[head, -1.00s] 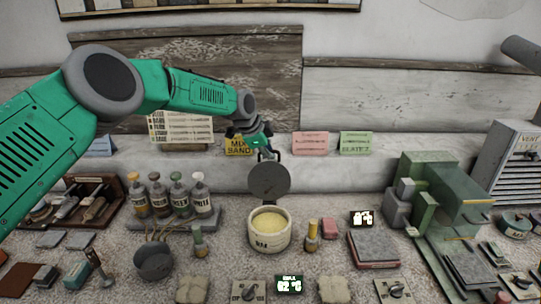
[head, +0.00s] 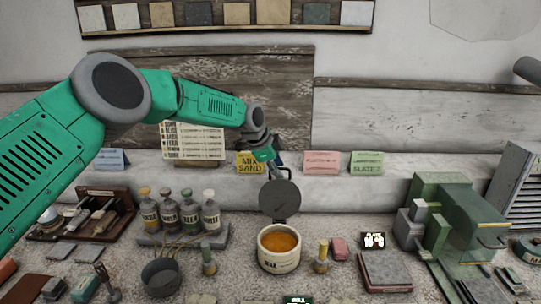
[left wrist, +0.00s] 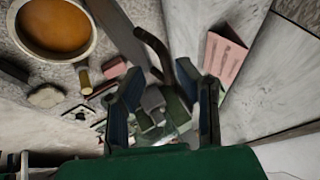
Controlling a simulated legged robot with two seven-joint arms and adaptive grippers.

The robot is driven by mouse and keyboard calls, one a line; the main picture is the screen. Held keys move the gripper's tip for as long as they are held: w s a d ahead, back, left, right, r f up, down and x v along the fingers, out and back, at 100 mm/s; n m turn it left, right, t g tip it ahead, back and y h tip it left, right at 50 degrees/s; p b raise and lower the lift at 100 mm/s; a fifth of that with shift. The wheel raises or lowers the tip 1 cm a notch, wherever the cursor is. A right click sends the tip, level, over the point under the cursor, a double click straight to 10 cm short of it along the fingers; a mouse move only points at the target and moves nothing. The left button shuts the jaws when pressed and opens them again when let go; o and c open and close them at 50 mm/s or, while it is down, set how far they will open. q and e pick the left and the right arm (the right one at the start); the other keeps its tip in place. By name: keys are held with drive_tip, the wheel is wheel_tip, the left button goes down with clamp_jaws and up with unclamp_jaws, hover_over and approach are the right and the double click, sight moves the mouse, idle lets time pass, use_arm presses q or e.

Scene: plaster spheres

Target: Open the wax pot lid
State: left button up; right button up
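The wax pot (head: 277,267) is a cream, labelled tub on the speckled bench, open at the top with orange-brown wax (head: 281,239) inside. Its round grey lid (head: 280,199) stands upright at the back rim. In the left wrist view the pot (left wrist: 97,42) is at top left and the lid (left wrist: 117,30) shows nearly edge-on. My left gripper (head: 272,167) is just above the lid's top edge. In the left wrist view its fingers (left wrist: 169,88) are apart, with the dark curved lid handle (left wrist: 152,45) near the tips; contact is unclear. My right gripper is not in view.
Several bottles (head: 181,212) and a dark bowl (head: 161,277) stand left of the pot. A small yellow-topped bottle (head: 322,259) and pink block (head: 339,248) are close on its right. A green machine (head: 455,215) stands further right. Cards line the ledge behind.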

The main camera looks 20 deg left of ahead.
use_arm(q)
drive_tip(key=v, duration=1)
drive_tip(key=shift+s+r, duration=0.2)
drive_tip(key=shift+r, duration=0.05)
drive_tip(key=shift+a, duration=0.1)
